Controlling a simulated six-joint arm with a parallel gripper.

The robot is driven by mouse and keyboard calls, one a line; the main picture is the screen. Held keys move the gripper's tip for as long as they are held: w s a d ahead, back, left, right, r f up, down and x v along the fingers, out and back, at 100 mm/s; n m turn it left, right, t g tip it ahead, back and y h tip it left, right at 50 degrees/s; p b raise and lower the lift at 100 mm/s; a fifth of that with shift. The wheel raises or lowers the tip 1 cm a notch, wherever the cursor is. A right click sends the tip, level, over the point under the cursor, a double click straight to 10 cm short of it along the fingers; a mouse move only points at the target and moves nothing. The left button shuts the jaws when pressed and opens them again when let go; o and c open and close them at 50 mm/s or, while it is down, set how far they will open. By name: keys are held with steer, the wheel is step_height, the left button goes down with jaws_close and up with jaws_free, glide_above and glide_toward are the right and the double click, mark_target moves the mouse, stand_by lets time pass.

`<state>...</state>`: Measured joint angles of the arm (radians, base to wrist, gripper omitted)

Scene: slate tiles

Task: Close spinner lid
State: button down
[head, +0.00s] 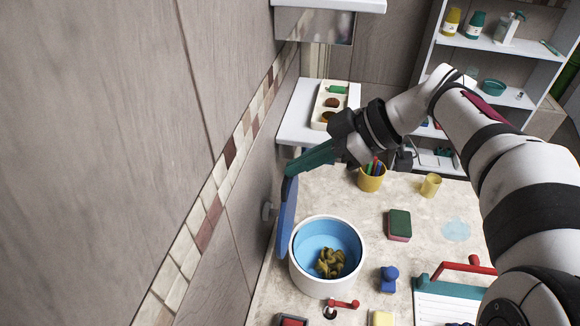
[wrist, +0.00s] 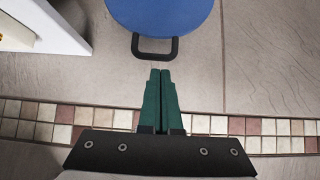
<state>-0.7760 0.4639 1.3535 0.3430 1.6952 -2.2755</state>
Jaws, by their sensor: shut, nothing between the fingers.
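The spinner (head: 305,277) is a white round tub with a light blue inside, standing on the counter by the wall. Something olive-green and crumpled (head: 331,262) lies in it. Its blue lid (head: 287,217) stands open, roughly upright on the wall side of the tub. In the wrist view the lid (wrist: 163,15) shows at the top, with a black handle (wrist: 154,57) on its near edge. My gripper (wrist: 160,73) is shut and empty, its green fingertips just below the handle. In the head view my gripper (head: 290,170) is at the lid's upper edge; whether they touch is unclear.
On the counter (head: 330,190) are a yellow cup of pens (head: 371,178), a yellow cup (head: 430,186), a green and red sponge (head: 399,225), a blue object (head: 387,279) and a red-handled item (head: 468,266). The tiled wall (head: 225,160) is close on the left.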

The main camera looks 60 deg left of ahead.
mark_target(288, 179)
steer(key=shift+x, duration=1.7)
steer(key=shift+w+d, duration=0.1)
steer(key=shift+w, duration=0.05)
steer(key=w+d+f, duration=0.4)
steer(key=w+d, duration=0.5)
steer(key=w+d+f, duration=0.3)
steer(key=f, duration=0.3)
steer(key=w+d+f+g+y, duration=0.1)
steer(key=w+d+f, duration=0.2)
steer(key=f, duration=0.3)
steer(key=shift+f, duration=0.4)
steer(key=shift+w+d, duration=0.1)
